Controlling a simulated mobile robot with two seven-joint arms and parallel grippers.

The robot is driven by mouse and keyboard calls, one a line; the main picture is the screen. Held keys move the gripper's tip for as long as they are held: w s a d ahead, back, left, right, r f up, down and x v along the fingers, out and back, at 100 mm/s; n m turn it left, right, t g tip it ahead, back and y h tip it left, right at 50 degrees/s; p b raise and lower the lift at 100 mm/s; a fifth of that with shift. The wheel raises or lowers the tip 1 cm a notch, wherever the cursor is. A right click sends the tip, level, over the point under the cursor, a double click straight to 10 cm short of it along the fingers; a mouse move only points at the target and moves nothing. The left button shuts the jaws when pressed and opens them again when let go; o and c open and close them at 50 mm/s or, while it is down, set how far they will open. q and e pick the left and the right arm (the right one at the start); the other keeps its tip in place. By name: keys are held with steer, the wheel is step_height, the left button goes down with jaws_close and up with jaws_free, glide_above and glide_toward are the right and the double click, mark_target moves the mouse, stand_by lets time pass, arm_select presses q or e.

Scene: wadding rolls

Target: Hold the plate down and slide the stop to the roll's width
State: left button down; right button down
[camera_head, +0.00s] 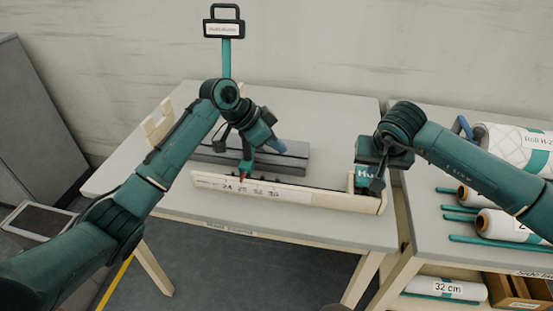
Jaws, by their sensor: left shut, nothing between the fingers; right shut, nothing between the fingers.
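A long cream wooden gauge (310,195) with a printed scale of numbers lies along the front of the left table. A teal upright piece with a red tip, which looks like the stop (246,168), stands at the scale's left part. My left gripper (247,155) is shut just above it; whether they touch I cannot tell. At the gauge's right end is a teal plate (362,182) with a partly hidden white label starting with H. My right gripper (377,184) is shut in front of this plate, pointing down, and covers part of it.
A grey grooved block (290,158) lies behind the gauge. A sign on a teal post (226,58) stands at the back. The right table holds white rolls (500,226) and teal rods (475,239). A roll marked 32 cm (447,289) lies below. The left table's back right is clear.

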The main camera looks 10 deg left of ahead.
stand_by(0.4)
step_height(320, 180, up, 8)
stand_by(1.3)
steer(key=shift+r, duration=0.1)
step_height(320, 180, up, 9)
steer(key=p, duration=0.9)
stand_by(0.4)
steer(key=shift+a, duration=0.1)
